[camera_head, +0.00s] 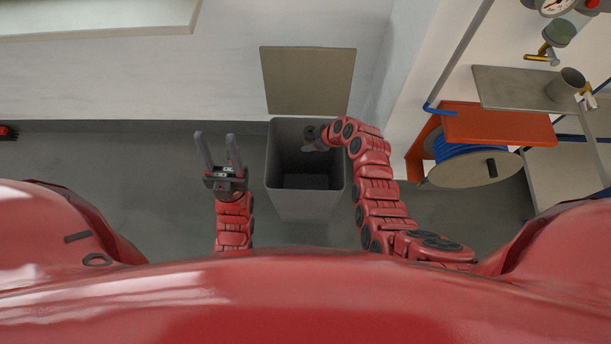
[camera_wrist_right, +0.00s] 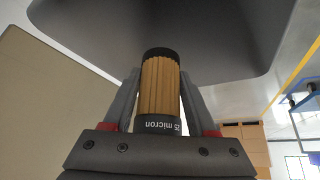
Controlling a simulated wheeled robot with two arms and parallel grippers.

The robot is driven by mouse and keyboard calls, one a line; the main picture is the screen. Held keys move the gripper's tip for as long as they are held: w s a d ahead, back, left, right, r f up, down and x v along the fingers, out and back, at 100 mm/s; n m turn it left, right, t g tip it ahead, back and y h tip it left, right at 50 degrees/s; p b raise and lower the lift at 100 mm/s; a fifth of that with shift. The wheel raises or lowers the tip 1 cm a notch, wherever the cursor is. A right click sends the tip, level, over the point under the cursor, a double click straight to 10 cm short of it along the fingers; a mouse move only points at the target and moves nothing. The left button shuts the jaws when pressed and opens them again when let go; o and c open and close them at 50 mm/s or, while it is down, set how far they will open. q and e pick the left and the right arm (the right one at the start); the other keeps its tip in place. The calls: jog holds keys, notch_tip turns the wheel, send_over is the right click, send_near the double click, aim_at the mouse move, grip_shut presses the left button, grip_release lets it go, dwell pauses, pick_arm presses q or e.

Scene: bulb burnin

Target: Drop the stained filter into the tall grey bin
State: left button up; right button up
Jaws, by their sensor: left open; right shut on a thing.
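The tall grey bin (camera_head: 305,208) stands on the floor in the middle of the head view, with its top open and its dark inside visible. My right gripper (camera_head: 313,140) is over the upper right part of the bin's opening. In the right wrist view it is shut on the filter (camera_wrist_right: 160,88), a yellow-brown pleated cylinder with a dark end and a dark band reading "25 micron". The filter is hard to make out in the head view. My left gripper (camera_head: 217,148) is open and empty, left of the bin and apart from it.
A flat tan panel (camera_head: 308,80) is just behind the bin. To the right are an orange stand (camera_head: 495,124) with a blue hose reel (camera_head: 470,165), and a grey shelf (camera_head: 510,88) holding a cup-like container (camera_head: 566,84). The floor left of the bin is clear.

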jog(key=shift+f, duration=0.65)
jog(key=o, duration=1.5)
jog(key=shift+c, duration=0.2)
jog(key=b+v, duration=0.2)
jog(key=v, duration=1.5)
jog(key=shift+s+r, duration=0.15)
jog(key=shift+r, duration=0.05)
jog(key=shift+s, duration=0.1)
